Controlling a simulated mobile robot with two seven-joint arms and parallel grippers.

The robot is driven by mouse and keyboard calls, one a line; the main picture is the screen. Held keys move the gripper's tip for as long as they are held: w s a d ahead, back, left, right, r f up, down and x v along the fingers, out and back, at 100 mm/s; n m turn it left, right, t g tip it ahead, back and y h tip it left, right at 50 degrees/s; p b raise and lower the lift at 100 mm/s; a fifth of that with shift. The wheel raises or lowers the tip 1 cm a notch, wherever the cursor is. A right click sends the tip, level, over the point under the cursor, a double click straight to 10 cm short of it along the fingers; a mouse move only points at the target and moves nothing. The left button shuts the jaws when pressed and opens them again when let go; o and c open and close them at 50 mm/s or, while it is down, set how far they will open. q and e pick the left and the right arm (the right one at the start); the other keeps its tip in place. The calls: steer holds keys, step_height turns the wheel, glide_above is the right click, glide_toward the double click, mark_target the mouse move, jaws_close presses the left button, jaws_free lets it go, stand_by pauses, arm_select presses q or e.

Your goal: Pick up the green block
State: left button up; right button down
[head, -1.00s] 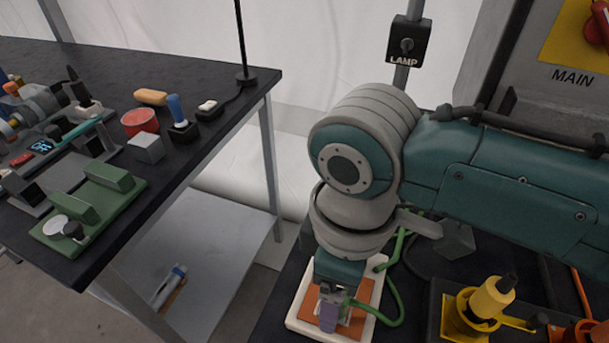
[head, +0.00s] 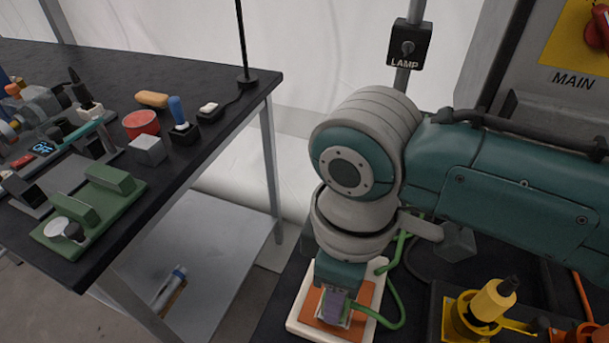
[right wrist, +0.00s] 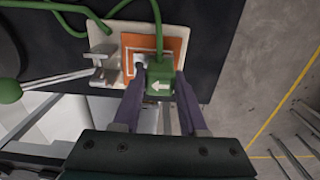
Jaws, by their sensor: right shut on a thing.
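The green block (right wrist: 160,82), marked with a white arrow, sits between the two purple fingers of my right gripper (right wrist: 161,77) in the right wrist view. The gripper is shut on it. A green cable runs from the block's far side. Below is an orange plate with a white outline (right wrist: 127,41), set on a cream base. In the head view my right gripper (head: 336,309) points down over the orange plate (head: 362,296), and its fingers and wrist hide the block there. Whether the block touches the plate is unclear. My left gripper is not in view.
The cream base (head: 300,318) carries a metal clamp (right wrist: 101,62) beside the plate in the wrist view. A yellow holder with a yellow plug (head: 490,301) stands right of it. A cluttered black table (head: 215,75) is at left, across a gap.

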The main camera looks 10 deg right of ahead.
steer(key=shift+r, duration=0.15)
steer(key=shift+r, duration=0.25)
step_height(320, 180, up, 19)
steer(key=p, duration=0.5)
step_height(320, 180, down, 15)
steer(key=b, duration=0.8)
steer(key=shift+r, duration=0.1)
steer(key=shift+f+b, duration=0.4)
steer(key=shift+f, duration=1.95)
steer(key=shift+f, duration=0.1)
steer(key=shift+c, duration=2.2)
jaws_free()
